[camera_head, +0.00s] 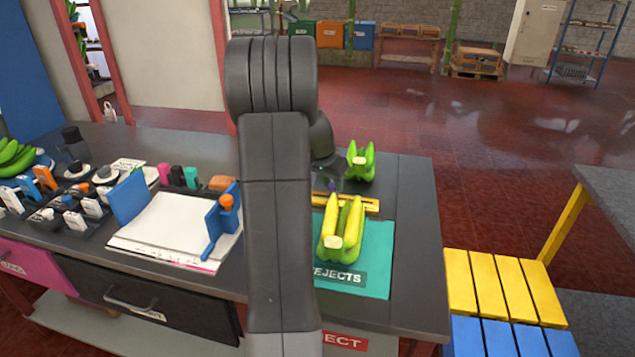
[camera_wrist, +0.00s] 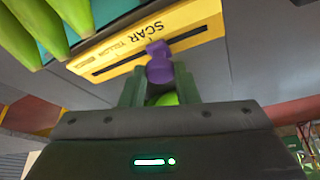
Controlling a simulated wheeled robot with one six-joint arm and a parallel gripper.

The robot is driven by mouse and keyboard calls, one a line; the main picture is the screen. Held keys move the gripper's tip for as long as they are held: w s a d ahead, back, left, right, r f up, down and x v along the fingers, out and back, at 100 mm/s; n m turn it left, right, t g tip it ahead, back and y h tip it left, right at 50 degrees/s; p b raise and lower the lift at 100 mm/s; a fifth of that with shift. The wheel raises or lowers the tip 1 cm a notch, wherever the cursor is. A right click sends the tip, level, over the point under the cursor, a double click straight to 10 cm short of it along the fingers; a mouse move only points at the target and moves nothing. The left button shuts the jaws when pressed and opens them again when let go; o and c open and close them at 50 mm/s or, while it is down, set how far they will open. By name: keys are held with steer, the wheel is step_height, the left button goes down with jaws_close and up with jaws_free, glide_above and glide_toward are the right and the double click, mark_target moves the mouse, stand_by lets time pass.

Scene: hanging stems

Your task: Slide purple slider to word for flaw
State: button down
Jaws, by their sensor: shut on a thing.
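The purple slider (camera_wrist: 158,66) sits in the dark slot of a yellow board (camera_wrist: 205,32). In the wrist view the board carries the large word SCAR, with a smaller YELLOW and another small word too blurred to read to its left. The slider stands beside SCAR. My gripper (camera_wrist: 159,86) is shut on the slider, one finger on each side. My arm hides the board's left part.
Yellow bananas (camera_head: 341,230) stand on a teal REJECTS mat (camera_head: 377,262) in front of the board. Green bananas (camera_head: 361,160) stand behind it. A paper stack (camera_head: 165,228) between blue holders lies left of my arm. Bare tabletop lies right of the mat.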

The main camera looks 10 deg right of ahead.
steer(key=d, duration=0.1)
steer(key=s+d, duration=0.1)
steer(key=d, duration=0.1)
steer(key=s+d, duration=0.1)
steer(key=d, duration=0.1)
steer(key=shift+a, duration=0.1)
steer(key=c, duration=1.1)
jaws_free()
steer(key=v, duration=1.4)
steer(key=shift+f, duration=0.15)
